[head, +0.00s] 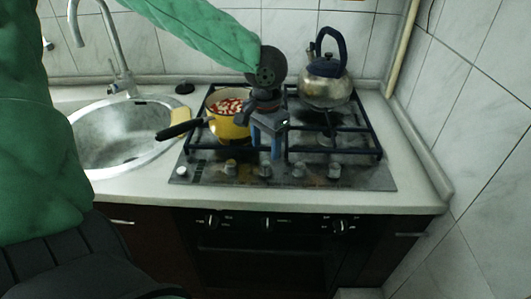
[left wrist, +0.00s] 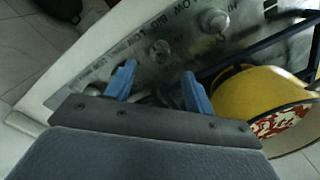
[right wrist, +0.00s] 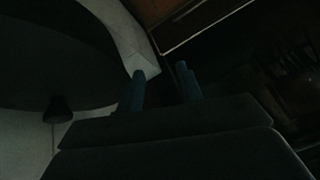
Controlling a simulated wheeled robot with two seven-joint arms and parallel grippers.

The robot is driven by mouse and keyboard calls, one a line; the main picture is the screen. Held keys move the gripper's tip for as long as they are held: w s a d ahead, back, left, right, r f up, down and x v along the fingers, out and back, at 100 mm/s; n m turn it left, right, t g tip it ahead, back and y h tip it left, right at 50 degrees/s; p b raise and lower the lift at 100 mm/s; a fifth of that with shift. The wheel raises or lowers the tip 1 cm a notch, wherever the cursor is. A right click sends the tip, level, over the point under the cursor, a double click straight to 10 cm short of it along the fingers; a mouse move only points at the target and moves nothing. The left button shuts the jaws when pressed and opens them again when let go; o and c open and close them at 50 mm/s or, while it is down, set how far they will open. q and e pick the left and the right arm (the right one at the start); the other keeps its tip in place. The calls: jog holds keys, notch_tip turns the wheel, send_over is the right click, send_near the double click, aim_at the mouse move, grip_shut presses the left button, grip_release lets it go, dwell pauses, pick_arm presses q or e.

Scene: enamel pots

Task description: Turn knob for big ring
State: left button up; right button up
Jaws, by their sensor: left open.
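The hob's front panel (head: 215,180) carries a row of several knobs, one of them a middle knob (head: 265,169). My left gripper (head: 269,146) is open above the panel, pointing down near the middle knobs. In the left wrist view, its blue fingers (left wrist: 158,85) are apart, with metal knobs beyond them: one knob (left wrist: 160,50) and another farther off (left wrist: 215,22). The word "BIG" shows on the panel, but I cannot tell which knob it marks. No knob is seen gripped. My right gripper (right wrist: 163,85) shows only in its dark wrist view, fingers apart and empty.
A yellow pot (head: 230,126) with a black handle stands on the left burners, close beside my left gripper. A kettle (head: 325,88) stands at the back right. A sink (head: 120,140) lies to the left. The oven (head: 270,255) is below.

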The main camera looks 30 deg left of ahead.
pick_arm(q)
jog(key=shift+r, duration=0.9)
